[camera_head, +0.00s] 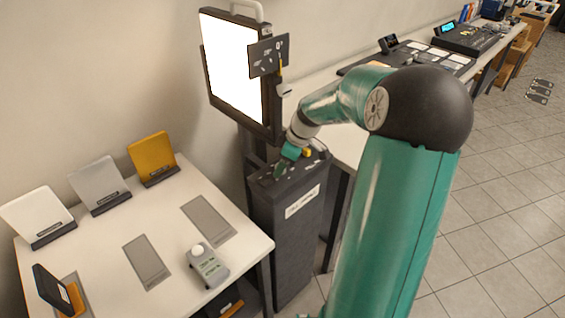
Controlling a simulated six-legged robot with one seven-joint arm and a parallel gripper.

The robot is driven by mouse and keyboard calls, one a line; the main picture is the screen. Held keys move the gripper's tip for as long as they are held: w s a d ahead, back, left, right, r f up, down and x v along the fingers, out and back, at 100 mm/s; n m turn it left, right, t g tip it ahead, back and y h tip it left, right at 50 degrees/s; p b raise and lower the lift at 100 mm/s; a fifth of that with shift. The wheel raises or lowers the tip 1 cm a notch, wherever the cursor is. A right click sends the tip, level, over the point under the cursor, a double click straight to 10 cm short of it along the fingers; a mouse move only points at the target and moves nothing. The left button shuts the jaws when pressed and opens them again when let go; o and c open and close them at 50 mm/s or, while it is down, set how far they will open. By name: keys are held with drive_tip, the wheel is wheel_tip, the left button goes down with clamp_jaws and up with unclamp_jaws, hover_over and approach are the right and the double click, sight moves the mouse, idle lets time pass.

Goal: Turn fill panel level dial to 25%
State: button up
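The lit white fill panel (233,70) stands upright in a dark frame at the upper middle. A small dark plate (268,55) with pale markings shows at its right edge. Below it is a dark pedestal (285,240) with a white label (302,201) on its side and small controls on its top. My gripper (284,163) points down at the pedestal top, very close to it. I cannot tell whether it touches a control or whether its fingers are open. I cannot make out the level dial or its setting; my arm hides part of the pedestal top.
A white table (110,262) at left holds a light meter (207,264), grey cards (148,262) and white, grey and orange panels (153,158) on stands. A long bench with consoles (466,38) runs behind my arm. Tiled floor (500,220) is open at right.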

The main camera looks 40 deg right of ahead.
drive_tip(key=v, duration=1.3)
drive_tip(key=shift+r, duration=0.4)
drive_tip(key=shift+s, duration=0.1)
drive_tip(key=s+a+r+m+h, duration=0.1)
drive_tip(key=s+a+m, duration=0.1)
drive_tip(key=a, duration=0.6)
drive_tip(key=s+a+r+m+h, duration=0.1)
drive_tip(key=s+a+r+h, duration=0.15)
drive_tip(key=a, duration=0.55)
drive_tip(key=s+a+f+m+t, duration=0.1)
drive_tip(key=s+a+m, duration=0.3)
drive_tip(key=s+a, duration=0.7)
drive_tip(key=shift+s+a+f+m+t+y, duration=0.2)
drive_tip(key=shift+s+f+m+t+y, duration=0.15)
drive_tip(key=shift+s+t, duration=0.2)
